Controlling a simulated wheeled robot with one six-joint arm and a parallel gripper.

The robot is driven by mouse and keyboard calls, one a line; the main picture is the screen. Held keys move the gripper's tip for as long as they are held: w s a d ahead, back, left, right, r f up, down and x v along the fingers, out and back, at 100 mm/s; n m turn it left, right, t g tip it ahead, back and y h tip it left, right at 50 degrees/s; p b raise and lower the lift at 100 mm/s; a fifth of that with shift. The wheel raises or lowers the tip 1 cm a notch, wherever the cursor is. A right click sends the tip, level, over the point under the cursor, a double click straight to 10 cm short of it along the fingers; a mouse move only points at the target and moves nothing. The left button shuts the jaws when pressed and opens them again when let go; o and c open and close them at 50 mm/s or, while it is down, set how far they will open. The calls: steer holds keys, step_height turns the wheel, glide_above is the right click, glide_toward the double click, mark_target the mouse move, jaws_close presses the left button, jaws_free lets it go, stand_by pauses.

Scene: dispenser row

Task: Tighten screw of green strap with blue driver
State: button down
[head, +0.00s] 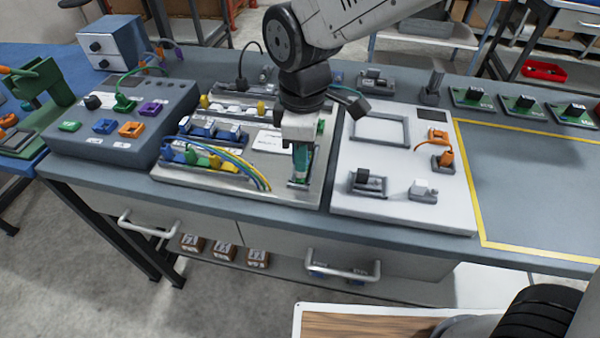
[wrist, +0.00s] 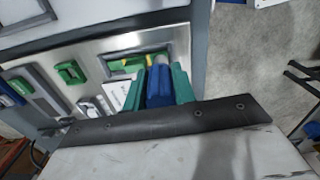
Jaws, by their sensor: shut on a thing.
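My gripper (head: 301,172) points down over the right front corner of the metal plate (head: 210,180). In the wrist view its green fingers (wrist: 161,88) are shut on the blue driver (wrist: 158,88), which stands between them. The driver's tip is hidden. A grey-framed recess lies just beyond the fingers in the wrist view, with a yellow and green piece (wrist: 130,65) in it. I cannot tell whether this is the green strap, or whether the driver touches anything. Green, yellow and blue cables (head: 235,168) curve over the plate left of my gripper.
A white panel (head: 400,205) with grey fixtures and an orange plug (head: 443,158) stands to the right. A grey box (head: 120,130) with coloured blocks stands to the left. The yellow-bordered area (head: 530,190) at far right is clear. Green boards (head: 522,105) line the back right.

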steer(key=m, duration=0.6)
steer(key=shift+s, duration=0.1)
steer(key=m, duration=0.7)
steer(key=shift+a, duration=0.15)
steer(key=m, duration=0.6)
steer(key=shift+a, duration=0.1)
steer(key=m, duration=0.7)
steer(key=shift+a, duration=0.1)
steer(key=shift+r, duration=0.85)
